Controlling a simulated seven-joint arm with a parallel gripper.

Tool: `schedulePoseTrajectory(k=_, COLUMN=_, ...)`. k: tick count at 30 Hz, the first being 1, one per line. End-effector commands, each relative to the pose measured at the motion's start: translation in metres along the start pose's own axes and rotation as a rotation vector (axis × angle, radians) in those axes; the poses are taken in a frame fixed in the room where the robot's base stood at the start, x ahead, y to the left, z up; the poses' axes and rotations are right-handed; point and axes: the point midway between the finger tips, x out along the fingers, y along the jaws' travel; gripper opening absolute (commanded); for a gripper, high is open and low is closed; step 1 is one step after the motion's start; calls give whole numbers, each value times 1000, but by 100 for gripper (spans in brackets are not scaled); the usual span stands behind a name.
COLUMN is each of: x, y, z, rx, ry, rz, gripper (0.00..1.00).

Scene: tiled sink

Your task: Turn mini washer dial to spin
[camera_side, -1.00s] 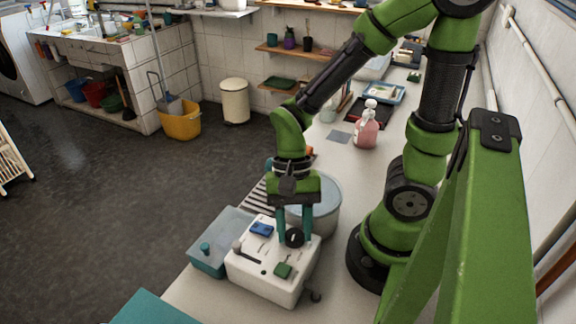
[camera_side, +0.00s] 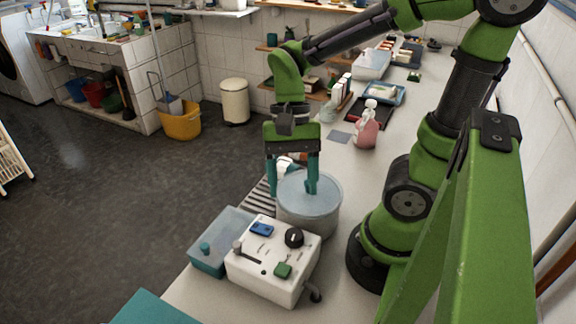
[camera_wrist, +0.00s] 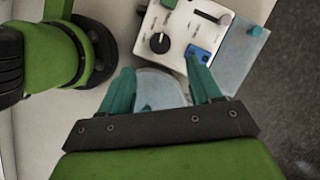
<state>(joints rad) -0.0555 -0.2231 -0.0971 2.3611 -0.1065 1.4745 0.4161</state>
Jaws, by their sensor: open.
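The mini washer's white control box (camera_side: 262,280) sits on the counter at the front in the side view. Its round black dial (camera_side: 294,237) with a light pointer mark is on the top face near the tub; the dial also shows in the wrist view (camera_wrist: 159,43). The dial's printed labels are too small to read. A grey round tub (camera_side: 323,216) stands just behind the box. My gripper (camera_side: 292,192) is open and empty, raised over the tub side, apart from the dial. Its teal fingers point down.
The box also carries a blue switch (camera_side: 262,229), a green switch (camera_side: 283,270) and a slider lever (camera_side: 247,253). A bluish lidded bin (camera_side: 219,243) adjoins it on the left. A pink soap bottle (camera_side: 366,127) stands farther back on the counter.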

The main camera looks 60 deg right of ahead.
Motion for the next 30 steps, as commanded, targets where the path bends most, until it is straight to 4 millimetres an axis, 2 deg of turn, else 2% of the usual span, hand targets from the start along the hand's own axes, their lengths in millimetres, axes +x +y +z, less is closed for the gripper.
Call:
schedulePoseTrajectory(k=1, x=-14, y=-1, z=-1, rx=-1, ry=4, rz=-6, gripper=63)
schedulePoseTrajectory(k=6, x=-49, y=-1, z=-1, rx=1, ry=3, rz=-4, gripper=63)
schedulePoseTrajectory(k=12, x=-72, y=0, z=0, rx=0, ry=1, rz=-1, gripper=63)
schedulePoseTrajectory(k=25, x=-76, y=0, z=-1, rx=-7, ry=2, rz=-1, gripper=63)
schedulePoseTrajectory(k=30, x=-69, y=-7, z=-16, rx=-151, ry=99, rz=-50, gripper=63)
